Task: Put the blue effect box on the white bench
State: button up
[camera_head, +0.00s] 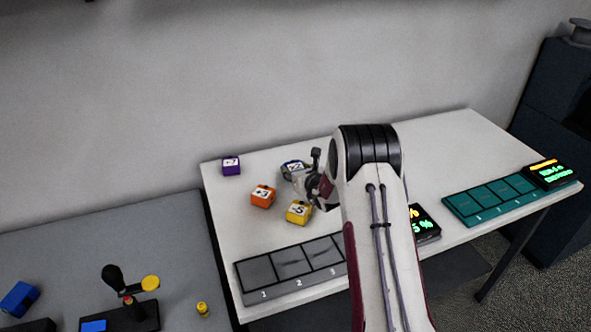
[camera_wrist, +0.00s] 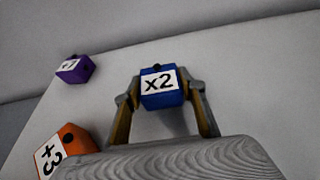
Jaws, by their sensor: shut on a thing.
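The blue effect box (camera_wrist: 160,92), labelled "x2" on a white face, is between the two fingertips of my gripper (camera_wrist: 165,88) in the wrist view. My gripper is shut on its sides. In the head view the blue box (camera_head: 291,166) shows at the back of the white bench (camera_head: 440,140), partly hidden by my gripper (camera_head: 300,172). A dark shadow lies below the box in the wrist view; I cannot tell whether the box touches the bench.
A purple box (camera_head: 231,166), an orange box (camera_head: 263,196) and a yellow box (camera_head: 299,212) stand nearby on the bench. A grey slot tray (camera_head: 290,291) lies in front and a teal tray (camera_head: 465,209) at right. Another blue object (camera_head: 19,298) lies on the grey table.

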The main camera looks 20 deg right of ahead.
jog(key=shift+f, duration=0.1)
jog(key=o, duration=1.2)
jog(key=shift+s, duration=0.15)
jog(key=shift+v, duration=5.95)
